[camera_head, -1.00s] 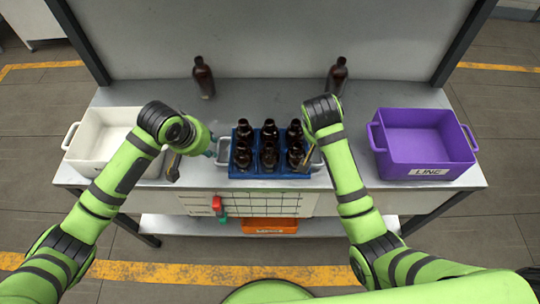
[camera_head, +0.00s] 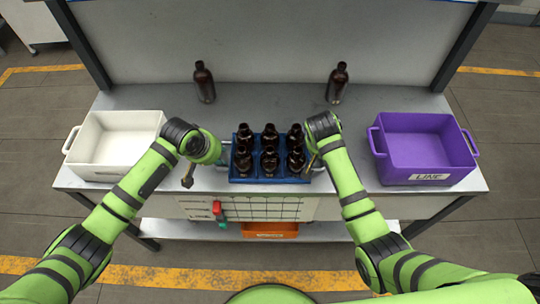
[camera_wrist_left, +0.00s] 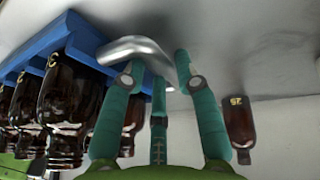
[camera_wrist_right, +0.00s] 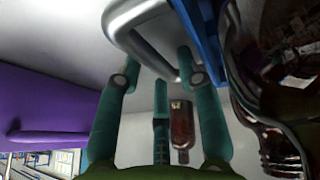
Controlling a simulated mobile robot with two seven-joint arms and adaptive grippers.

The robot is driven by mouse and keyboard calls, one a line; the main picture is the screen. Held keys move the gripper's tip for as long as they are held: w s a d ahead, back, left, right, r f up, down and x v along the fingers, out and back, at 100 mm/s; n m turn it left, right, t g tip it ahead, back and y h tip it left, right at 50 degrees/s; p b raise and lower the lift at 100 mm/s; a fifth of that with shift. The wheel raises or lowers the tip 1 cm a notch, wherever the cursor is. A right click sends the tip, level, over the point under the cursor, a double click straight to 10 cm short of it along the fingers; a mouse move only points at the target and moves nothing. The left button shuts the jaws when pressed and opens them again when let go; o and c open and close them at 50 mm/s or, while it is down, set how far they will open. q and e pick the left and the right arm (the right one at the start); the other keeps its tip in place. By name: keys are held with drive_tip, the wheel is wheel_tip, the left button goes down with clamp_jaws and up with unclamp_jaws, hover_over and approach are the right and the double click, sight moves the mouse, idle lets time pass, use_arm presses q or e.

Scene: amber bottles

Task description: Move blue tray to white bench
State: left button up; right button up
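The blue tray (camera_head: 270,180) sits on the grey bench top (camera_head: 270,98) near its front edge. It holds several amber bottles (camera_head: 270,140) in rows and has a metal handle at each end. My left gripper (camera_head: 221,152) is at the tray's left end. In the left wrist view its teal fingers (camera_wrist_left: 156,62) are spread, with the left handle (camera_wrist_left: 133,46) between or just before their tips. My right gripper (camera_wrist_right: 160,66) is spread in the right wrist view, with the right handle (camera_wrist_right: 128,22) at its fingertips. Contact with either handle cannot be told.
A white bin (camera_head: 92,172) stands left and a purple bin (camera_head: 385,170) right. Two single bottles (camera_head: 205,85) (camera_head: 337,85) stand behind the tray. A white bench-like piece (camera_head: 30,22) shows partly at the far upper left. An orange bin (camera_head: 270,230) is on the lower shelf.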

use_arm(q)
clamp_jaws()
use_arm(e)
clamp_jaws()
use_arm(q)
drive_tip(key=shift+w+r, duration=0.1)
drive_tip(key=shift+r, duration=0.05)
use_arm(e)
drive_tip(key=shift+w+r, duration=0.15)
drive_tip(key=shift+r, duration=0.05)
